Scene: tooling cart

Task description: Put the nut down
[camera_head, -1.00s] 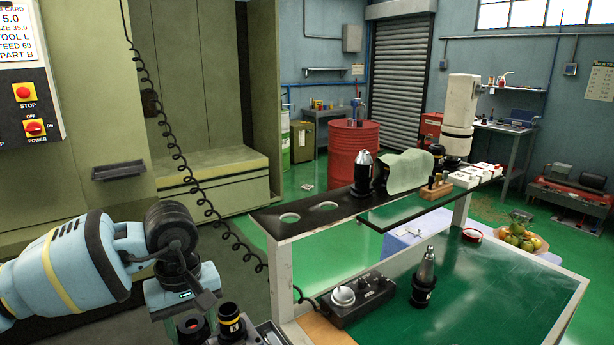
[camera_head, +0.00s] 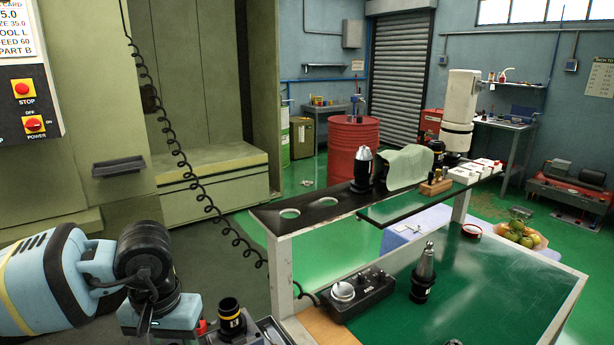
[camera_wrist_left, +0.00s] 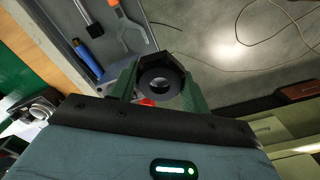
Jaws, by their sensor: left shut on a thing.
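A dark hexagonal nut (camera_wrist_left: 158,67) with a round hole sits between the green fingers of my left gripper (camera_wrist_left: 161,85) in the left wrist view. The gripper is shut on it, and the nut is held above the grey floor area seen behind. A small red thing (camera_wrist_left: 146,102) shows just below the nut, partly hidden. In the head view my left gripper (camera_head: 165,322) is at the lower left, left of the cart; its fingers and the nut cannot be made out there. My right gripper is not in view.
A black holder (camera_head: 230,318) stands near the gripper. The green cart top (camera_head: 490,295) carries a control box (camera_head: 368,297) and an upright tool holder (camera_head: 422,278); much of it is clear.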

